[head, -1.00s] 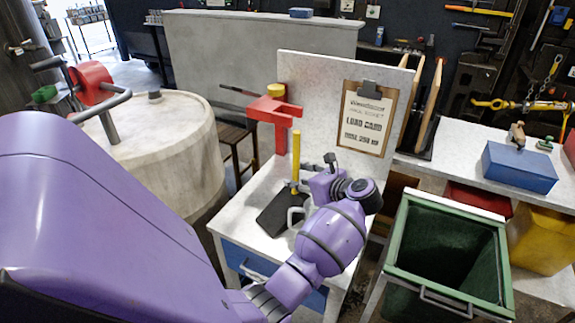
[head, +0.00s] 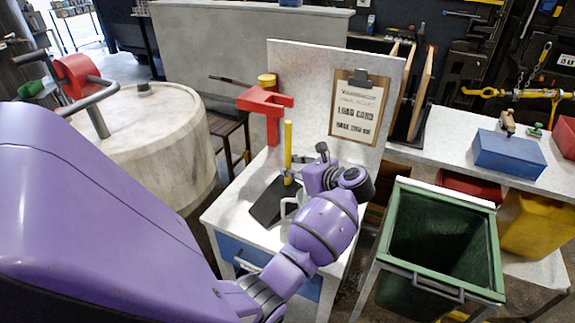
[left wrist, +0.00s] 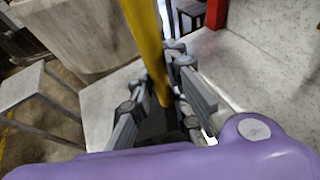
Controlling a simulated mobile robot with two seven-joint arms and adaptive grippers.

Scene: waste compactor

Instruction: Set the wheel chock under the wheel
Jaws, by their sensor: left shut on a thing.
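The wheel chock is a black wedge (head: 268,207) with an upright yellow handle (head: 288,145). It is at the white top of a small bench with a blue drawer; whether it rests there or hangs just above is hard to tell. My left gripper (head: 289,173) is shut on the yellow handle, low down near the wedge. In the left wrist view the handle (left wrist: 148,45) runs down between the grey fingers (left wrist: 165,95), and the dark wedge is mostly hidden below them. I cannot make out a wheel for the chock. My right gripper is out of view.
A red bracket (head: 266,108) and a clipboard card (head: 357,108) stand behind the chock. A big pale drum (head: 145,140) is at the left, a green open bin (head: 400,190) at the right. A blue box (head: 510,153) sits on the right bench. The bench top's left part is clear.

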